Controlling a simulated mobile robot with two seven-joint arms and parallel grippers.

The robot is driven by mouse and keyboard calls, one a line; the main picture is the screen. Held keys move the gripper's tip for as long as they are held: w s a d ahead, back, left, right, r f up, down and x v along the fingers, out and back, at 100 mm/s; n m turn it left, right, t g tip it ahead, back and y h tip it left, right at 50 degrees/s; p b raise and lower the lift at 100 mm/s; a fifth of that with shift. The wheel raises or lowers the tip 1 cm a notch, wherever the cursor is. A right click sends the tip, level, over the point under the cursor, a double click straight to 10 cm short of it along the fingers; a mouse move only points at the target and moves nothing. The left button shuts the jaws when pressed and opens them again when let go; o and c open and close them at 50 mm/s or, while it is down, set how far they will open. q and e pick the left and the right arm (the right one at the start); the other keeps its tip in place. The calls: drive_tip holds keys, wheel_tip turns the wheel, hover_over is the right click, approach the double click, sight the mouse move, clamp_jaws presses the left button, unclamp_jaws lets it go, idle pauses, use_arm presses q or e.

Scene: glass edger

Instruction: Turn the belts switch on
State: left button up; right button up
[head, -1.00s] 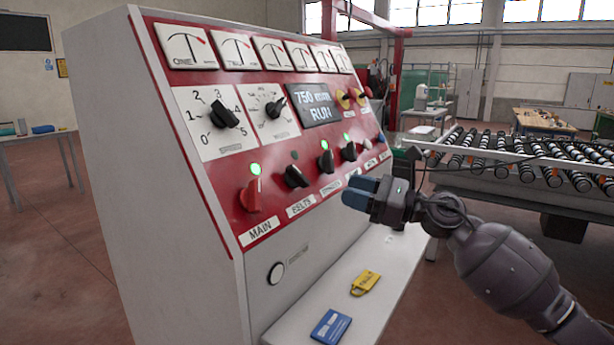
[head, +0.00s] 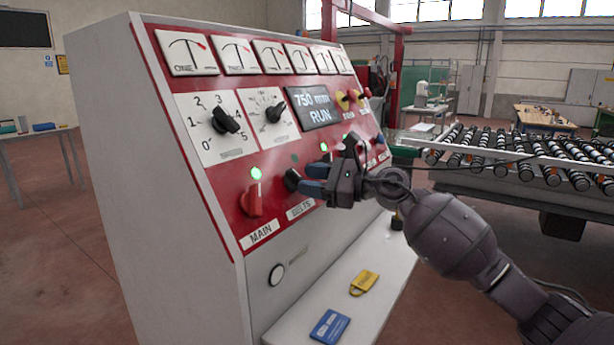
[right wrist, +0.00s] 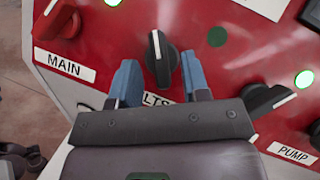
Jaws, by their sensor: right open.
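The black belts switch (head: 292,180) is on the red sloping panel, right of the red main switch (head: 252,200). In the right wrist view the belts knob (right wrist: 161,60) has its white pointer line running up the picture. The round lamp (right wrist: 217,37) beside it is dark. My right gripper (head: 310,179) is open at the belts knob. In the right wrist view its two blue fingers (right wrist: 159,68) stand one on each side of the knob, with small gaps. The BELTS label (right wrist: 158,98) is partly hidden by the gripper. My left gripper is not in view.
The lit main lamp (head: 256,174) is green. The pump switch (right wrist: 265,98) lies close right of my fingers, with a lit green lamp (right wrist: 304,79). A ledge (head: 310,308) below holds a blue tag (head: 329,327) and a yellow padlock (head: 363,283). A roller conveyor (head: 520,160) stands at right.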

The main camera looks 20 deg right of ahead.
drive_tip(key=shift+w+a, duration=0.35)
drive_tip(key=shift+a, duration=0.15)
drive_tip(key=shift+c, duration=0.4)
